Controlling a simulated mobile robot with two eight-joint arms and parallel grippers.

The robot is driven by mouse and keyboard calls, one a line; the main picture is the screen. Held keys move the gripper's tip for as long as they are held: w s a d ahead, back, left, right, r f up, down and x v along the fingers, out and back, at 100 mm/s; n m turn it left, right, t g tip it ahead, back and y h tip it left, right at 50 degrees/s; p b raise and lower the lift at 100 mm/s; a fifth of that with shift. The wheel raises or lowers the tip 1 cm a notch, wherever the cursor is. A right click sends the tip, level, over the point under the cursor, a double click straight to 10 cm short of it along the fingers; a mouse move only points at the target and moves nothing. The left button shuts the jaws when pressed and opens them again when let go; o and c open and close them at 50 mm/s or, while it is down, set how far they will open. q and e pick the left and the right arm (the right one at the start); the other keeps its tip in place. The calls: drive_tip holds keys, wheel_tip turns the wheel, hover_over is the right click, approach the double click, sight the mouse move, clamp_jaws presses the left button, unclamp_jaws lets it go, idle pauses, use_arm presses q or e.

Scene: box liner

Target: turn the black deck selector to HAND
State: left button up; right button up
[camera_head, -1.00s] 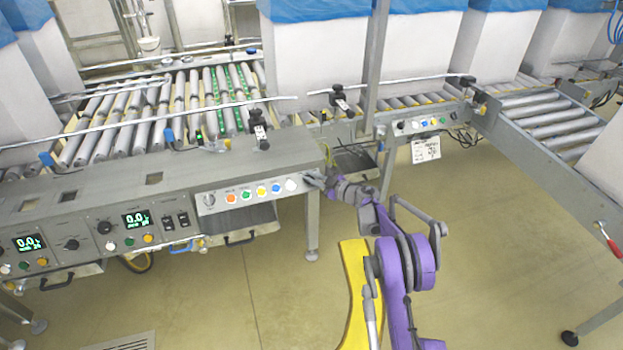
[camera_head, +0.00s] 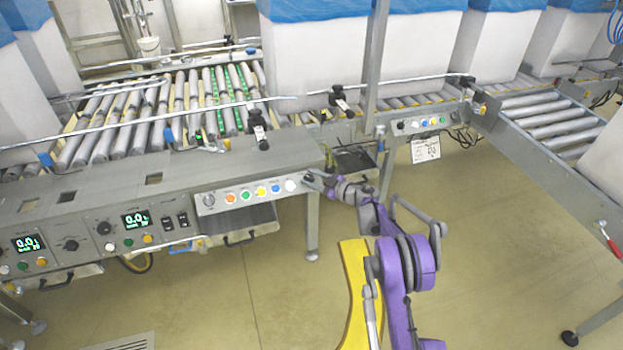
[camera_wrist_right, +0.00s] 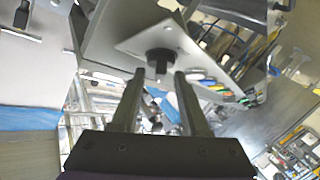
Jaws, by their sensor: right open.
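The black selector knob (camera_wrist_right: 160,58) shows in the right wrist view, on a pale square plate. It lies between and just beyond the two fingertips of my right gripper (camera_wrist_right: 160,75). The fingers are open, one on each side of the knob, and I see no clear contact. In the head view my right gripper (camera_head: 311,179) is at the right end of the grey button panel (camera_head: 218,209), by the white button. The knob is mostly hidden there by the fingers. Its pointer and the HAND mark cannot be read. My left gripper is out of view.
Orange, green, yellow, blue and white buttons (camera_head: 261,190) sit in a row left of my right gripper. A grey deck (camera_head: 220,165) lies above the panel. A conveyor leg (camera_head: 312,225) stands below. The floor (camera_head: 480,220) to the right is clear.

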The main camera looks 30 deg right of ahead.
drive_tip(key=p+v, duration=0.1)
drive_tip(key=v, duration=0.9)
drive_tip(key=shift+s+d+p, duration=0.2)
drive_tip(key=shift+s+p, duration=0.15)
